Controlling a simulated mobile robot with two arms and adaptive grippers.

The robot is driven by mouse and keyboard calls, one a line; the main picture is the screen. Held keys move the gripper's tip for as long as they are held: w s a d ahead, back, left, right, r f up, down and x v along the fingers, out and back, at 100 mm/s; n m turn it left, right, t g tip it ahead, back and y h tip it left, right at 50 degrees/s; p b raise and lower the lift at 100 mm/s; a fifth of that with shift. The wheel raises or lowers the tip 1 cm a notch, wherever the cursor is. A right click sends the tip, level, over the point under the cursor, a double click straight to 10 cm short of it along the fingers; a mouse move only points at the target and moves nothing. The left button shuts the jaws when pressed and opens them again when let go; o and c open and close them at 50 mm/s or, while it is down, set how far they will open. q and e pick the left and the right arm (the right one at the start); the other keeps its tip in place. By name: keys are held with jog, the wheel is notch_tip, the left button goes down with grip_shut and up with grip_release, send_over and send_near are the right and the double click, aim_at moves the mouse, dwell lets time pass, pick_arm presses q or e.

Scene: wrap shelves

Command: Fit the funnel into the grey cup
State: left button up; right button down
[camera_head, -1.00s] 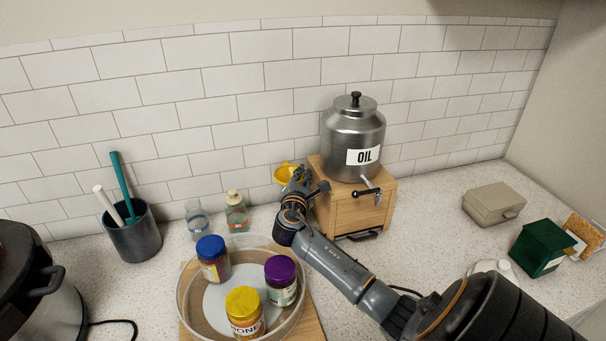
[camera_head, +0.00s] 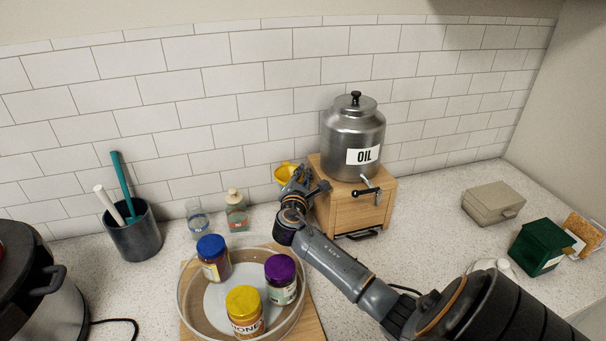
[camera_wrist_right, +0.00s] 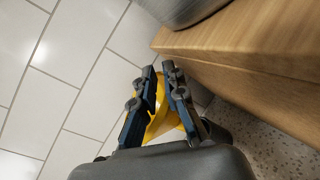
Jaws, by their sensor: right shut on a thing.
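The yellow funnel (camera_head: 286,174) is by the back wall, left of the wooden box. My right gripper (camera_head: 298,176) is shut on it and partly hides it. In the right wrist view the funnel (camera_wrist_right: 160,125) shows yellow between and beyond the two fingers (camera_wrist_right: 161,80). Whether it touches the counter cannot be told. The dark grey cup (camera_head: 134,238) stands upright on the counter at the left, well apart from the funnel. It holds a teal-handled tool and a white-handled tool. My left gripper is not in view.
The wooden box (camera_head: 345,212) with the steel oil can (camera_head: 353,135) stands close right of my gripper. Two small bottles, one of them corked (camera_head: 236,212), stand between cup and funnel. A round tray (camera_head: 180,290) with jars is in front. A black pot (camera_head: 40,300) is at left.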

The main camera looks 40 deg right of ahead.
dwell(0.3)
jog(key=shift+f+b, duration=1.35)
jog(key=shift+f, duration=0.7)
jog(key=shift+s+f, duration=0.1)
jog(key=shift+f, duration=0.05)
jog(key=shift+s+a+f+b, duration=0.35)
jog(key=shift+f+b, duration=0.2)
jog(key=r+p, duration=0.2)
jog(key=shift+w+d+r+p, duration=0.25)
jog(key=shift+w+r+p, duration=0.15)
dwell(0.4)
